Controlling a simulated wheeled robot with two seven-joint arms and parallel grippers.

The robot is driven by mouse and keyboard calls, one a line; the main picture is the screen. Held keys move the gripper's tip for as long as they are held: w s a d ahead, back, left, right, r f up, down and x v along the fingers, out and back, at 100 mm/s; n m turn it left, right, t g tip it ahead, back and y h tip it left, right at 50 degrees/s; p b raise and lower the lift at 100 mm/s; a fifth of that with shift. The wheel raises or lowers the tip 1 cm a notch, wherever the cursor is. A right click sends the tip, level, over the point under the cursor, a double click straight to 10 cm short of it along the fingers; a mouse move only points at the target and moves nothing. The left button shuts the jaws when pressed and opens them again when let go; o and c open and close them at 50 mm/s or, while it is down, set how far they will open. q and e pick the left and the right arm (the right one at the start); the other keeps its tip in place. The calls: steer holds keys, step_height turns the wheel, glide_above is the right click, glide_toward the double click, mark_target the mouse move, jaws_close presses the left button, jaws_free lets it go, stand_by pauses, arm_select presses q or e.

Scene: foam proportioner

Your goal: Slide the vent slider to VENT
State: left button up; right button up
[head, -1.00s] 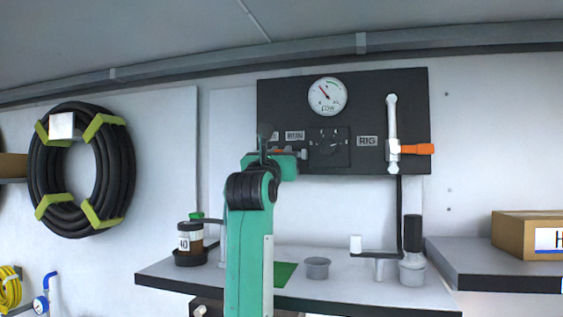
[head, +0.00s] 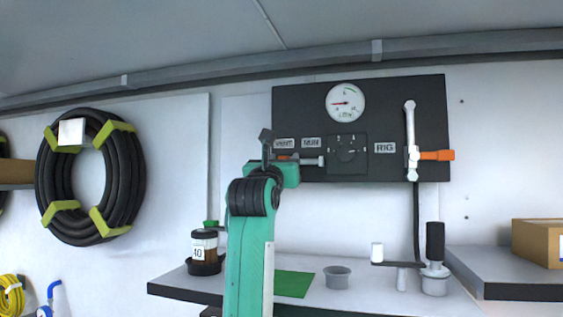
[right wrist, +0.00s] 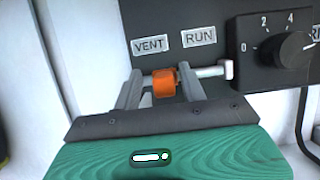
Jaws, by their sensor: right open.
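The orange vent slider (right wrist: 165,83) sits on a pale horizontal rod (right wrist: 212,71) below the VENT label (right wrist: 149,46) and RUN label (right wrist: 198,37). It is nearer VENT than RUN. In the head view, the slider (head: 284,157) shows just right of my right gripper (head: 267,145). In the right wrist view, my right gripper (right wrist: 160,92) is open, with one finger on each side of the slider. My left gripper is not in view.
The black panel (head: 375,112) carries a round gauge (head: 345,102), a dial (head: 347,152) and an orange-handled valve (head: 434,155) at right. Below, the shelf (head: 190,285) holds a jar (head: 204,247), a grey cup (head: 337,277) and a crank (head: 434,262).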

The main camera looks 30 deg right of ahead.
steer(key=shift+s+a+f+b, duration=0.25)
steer(key=shift+a+f+b, duration=0.05)
steer(key=b+v, duration=0.7)
steer(key=v, duration=0.6)
steer(key=shift+r, duration=0.15)
steer(key=shift+w, duration=0.1)
